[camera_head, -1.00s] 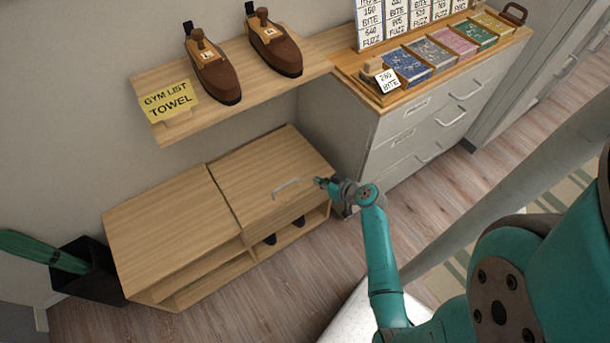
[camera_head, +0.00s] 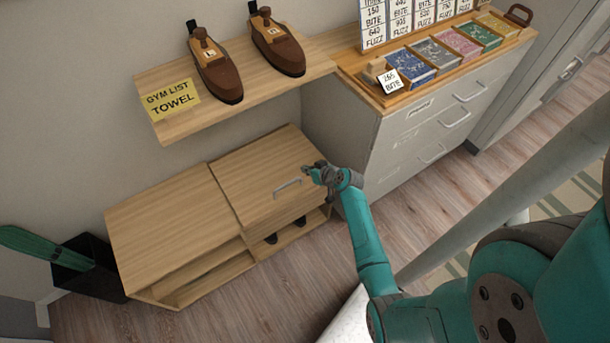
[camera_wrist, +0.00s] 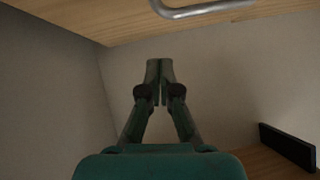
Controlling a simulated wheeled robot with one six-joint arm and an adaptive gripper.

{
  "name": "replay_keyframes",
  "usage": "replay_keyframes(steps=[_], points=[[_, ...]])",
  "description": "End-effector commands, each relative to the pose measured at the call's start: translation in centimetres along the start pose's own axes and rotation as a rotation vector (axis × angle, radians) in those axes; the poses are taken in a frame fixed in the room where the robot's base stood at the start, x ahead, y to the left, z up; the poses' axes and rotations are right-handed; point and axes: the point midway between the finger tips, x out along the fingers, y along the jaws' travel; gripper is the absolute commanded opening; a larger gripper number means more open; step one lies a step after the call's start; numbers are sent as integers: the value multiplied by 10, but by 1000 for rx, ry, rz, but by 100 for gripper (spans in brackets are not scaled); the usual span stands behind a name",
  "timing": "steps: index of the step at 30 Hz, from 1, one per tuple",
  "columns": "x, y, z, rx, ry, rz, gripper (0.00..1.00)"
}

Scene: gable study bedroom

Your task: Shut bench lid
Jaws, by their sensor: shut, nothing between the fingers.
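The wooden bench (camera_head: 165,222) stands low against the wall. Its right-hand lid (camera_head: 250,172) carries a metal bar handle (camera_head: 288,187). That lid sits a little proud of the left-hand top along the seam; how far it is raised at the front is hard to tell. My gripper (camera_head: 308,172) is at the right side of the lid, just right of the handle, shut and empty. In the wrist view, my closed fingertips (camera_wrist: 158,75) point at a pale surface, with the handle (camera_wrist: 205,8) and wood at the top. I cannot tell whether the fingertips touch the lid.
A grey drawer cabinet (camera_head: 345,135) stands close on the right. A shelf (camera_head: 235,105) with two brown shoe-shaped items hangs above. A black bin (camera_head: 85,278) stands left. Floor in front is clear.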

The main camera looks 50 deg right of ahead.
Motion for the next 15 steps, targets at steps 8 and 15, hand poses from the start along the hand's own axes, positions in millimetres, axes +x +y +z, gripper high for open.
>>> replay_keyframes(steps=[8, 15], points=[[22, 0, 25, 1, -1, -1, 0], [26, 0, 28, 0, 0, 0, 0]])
